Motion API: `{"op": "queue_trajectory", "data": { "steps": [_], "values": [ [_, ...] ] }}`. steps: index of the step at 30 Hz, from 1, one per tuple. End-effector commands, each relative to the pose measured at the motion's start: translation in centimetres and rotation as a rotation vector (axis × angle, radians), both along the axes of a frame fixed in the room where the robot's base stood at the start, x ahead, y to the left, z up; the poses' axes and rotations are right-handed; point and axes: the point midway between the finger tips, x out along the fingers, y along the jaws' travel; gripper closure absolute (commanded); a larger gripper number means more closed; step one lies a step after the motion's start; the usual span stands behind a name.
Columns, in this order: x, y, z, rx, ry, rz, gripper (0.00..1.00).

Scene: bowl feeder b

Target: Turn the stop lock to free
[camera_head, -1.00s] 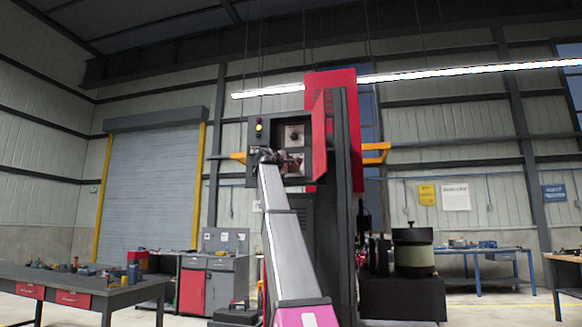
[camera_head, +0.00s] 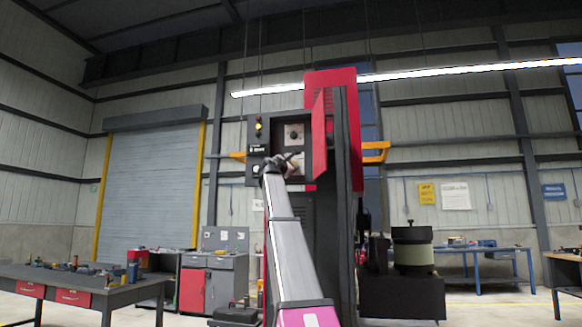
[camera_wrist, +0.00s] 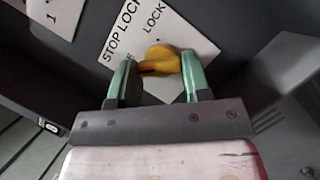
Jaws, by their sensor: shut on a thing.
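The stop lock is a yellow knob (camera_wrist: 160,60) on a tilted white plate (camera_wrist: 182,28) in the wrist view. The plate reads "STOP LOCK" and "LOCK"; another word at its left is mostly hidden by a finger and the knob. My gripper (camera_wrist: 157,72) has its two green fingers on either side of the knob and is shut on it. The knob's pointed end lies toward the left finger. In the head view my gripper (camera_head: 275,163) is at the front of the control panel (camera_head: 264,142); the knob is too small to make out there.
A red door (camera_head: 319,130) stands open just right of the panel. Yellow-orange brackets stick out at the left (camera_head: 238,156) and right (camera_head: 375,152) of the machine. Another dial plate (camera_head: 294,134) sits above my gripper. A workbench (camera_head: 80,284) stands at the left.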

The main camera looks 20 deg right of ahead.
Motion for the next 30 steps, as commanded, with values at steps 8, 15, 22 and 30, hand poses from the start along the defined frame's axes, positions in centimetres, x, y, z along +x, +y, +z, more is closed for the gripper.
{"op": "queue_trajectory", "data": {
  "steps": [8, 15, 22, 30],
  "values": [
    [-0.05, 0.01, -0.17, -0.013, 0.011, 0.000, 0.80],
    [-0.05, 0.01, -0.19, -0.012, 0.011, -0.001, 0.80],
    [-0.04, 0.01, -0.11, -0.012, 0.010, 0.000, 0.30],
    [-0.35, 0.36, -0.23, -0.012, 0.009, 0.001, 0.30]
  ]
}}
